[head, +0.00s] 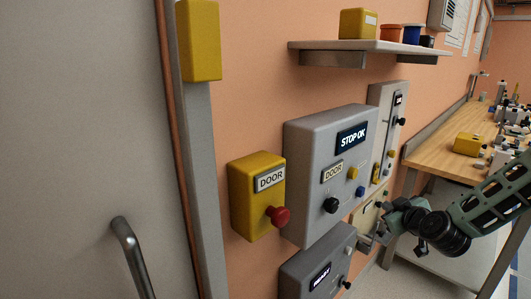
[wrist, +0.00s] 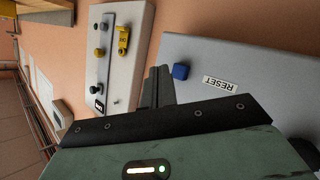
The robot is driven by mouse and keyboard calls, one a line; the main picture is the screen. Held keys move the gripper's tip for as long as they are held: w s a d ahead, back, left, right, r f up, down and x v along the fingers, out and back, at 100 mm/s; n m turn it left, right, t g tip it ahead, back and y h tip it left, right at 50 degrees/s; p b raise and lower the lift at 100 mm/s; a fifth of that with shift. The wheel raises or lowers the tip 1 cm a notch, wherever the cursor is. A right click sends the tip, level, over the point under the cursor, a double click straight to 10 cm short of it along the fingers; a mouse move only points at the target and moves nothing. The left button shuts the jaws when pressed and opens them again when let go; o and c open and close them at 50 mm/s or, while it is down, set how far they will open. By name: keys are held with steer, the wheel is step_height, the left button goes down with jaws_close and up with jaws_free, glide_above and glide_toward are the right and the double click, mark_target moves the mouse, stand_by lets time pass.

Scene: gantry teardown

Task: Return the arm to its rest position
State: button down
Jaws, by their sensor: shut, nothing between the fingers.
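My arm (head: 490,208) reaches in from the right in the head view, with its dark wrist bent toward the wall. My gripper (head: 368,242) is in front of the wall panels, low and right of the grey STOP OK box (head: 305,130). In the wrist view my gripper (wrist: 158,86) is shut and empty, its fingers together. A blue button (wrist: 181,71) beside a RESET label (wrist: 220,89) shows near the fingertips; contact cannot be told.
A yellow DOOR box (head: 240,205) with a red knob (head: 279,216) juts from the wall. A lower grey box (head: 318,265) is near my gripper. A shelf (head: 370,46) hangs above. A wooden bench (head: 430,155) holds several items at right. A door handle (head: 132,257) is at left.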

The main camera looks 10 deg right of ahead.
steer(key=s+a+n+g+y, duration=0.2)
steer(key=s+a+g, duration=0.25)
steer(key=a, duration=0.65)
steer(key=s+a+n+g+y, duration=0.25)
steer(key=s+a, duration=0.25)
steer(key=a, duration=0.6)
steer(key=s+a+r+m+g+h, duration=0.1)
steer(key=s+a+r+g, duration=0.2)
steer(key=s, duration=1)
steer(key=s+a+r+m+g+h, duration=0.1)
steer(key=s+r+g, duration=0.3)
steer(key=s, duration=0.9)
steer(key=shift+s+a+r+h, duration=0.4)
steer(key=shift+a+r+h, duration=0.2)
steer(key=shift+a+h, duration=0.25)
